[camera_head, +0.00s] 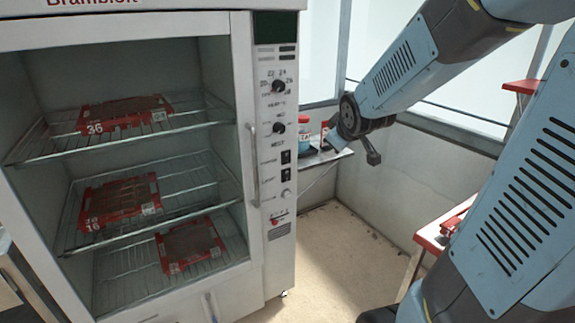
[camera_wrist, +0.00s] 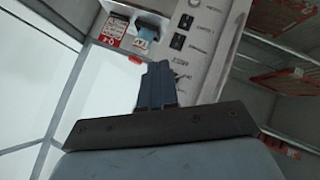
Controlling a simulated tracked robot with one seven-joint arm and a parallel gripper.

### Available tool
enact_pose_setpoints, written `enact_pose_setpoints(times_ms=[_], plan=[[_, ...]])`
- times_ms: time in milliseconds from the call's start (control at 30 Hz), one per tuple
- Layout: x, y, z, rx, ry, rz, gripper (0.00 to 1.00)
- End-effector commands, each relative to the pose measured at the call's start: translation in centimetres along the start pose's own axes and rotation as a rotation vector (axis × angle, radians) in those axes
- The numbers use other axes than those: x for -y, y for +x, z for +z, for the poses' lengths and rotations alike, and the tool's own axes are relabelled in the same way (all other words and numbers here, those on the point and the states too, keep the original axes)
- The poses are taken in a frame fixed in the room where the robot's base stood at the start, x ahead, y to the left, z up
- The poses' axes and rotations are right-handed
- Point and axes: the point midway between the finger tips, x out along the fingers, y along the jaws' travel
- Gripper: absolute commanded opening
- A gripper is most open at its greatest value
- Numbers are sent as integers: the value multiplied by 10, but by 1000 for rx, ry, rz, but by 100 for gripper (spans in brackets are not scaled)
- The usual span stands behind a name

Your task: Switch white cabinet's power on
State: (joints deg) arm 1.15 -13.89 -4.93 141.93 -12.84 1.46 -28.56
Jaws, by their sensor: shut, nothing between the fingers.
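The white cabinet (camera_head: 245,60) stands at the left with its control panel facing me. The panel has a dark display (camera_head: 275,28), an upper knob (camera_head: 278,86), a lower knob (camera_head: 278,128), and two black rocker switches, upper (camera_head: 286,157) and lower (camera_head: 286,174). The switch labels are too small to read. My gripper (camera_head: 373,157) is shut and empty, right of the panel and apart from it. In the wrist view my shut fingers (camera_wrist: 158,68) overlap the lower panel; both switches show beyond them.
Red trays (camera_head: 120,115) lie on wire shelves inside the cabinet. A red-topped stand (camera_head: 432,240) is at the right. The floor (camera_head: 335,235) between is clear.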

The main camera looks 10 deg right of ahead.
Motion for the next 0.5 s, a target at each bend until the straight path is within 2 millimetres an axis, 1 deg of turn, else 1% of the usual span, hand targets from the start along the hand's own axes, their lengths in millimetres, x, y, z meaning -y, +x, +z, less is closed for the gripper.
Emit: enact_pose_setpoints(times_ms=[33, 200, 333, 500], plan=[[-2, 17, 0, -15, -45, 9, 0], [-8, 65, -4, -102, -223, 60, 0], [-8, 99, -5, -170, -358, 100, 0], [-1, 140, -3, -262, -532, 150, 0]])
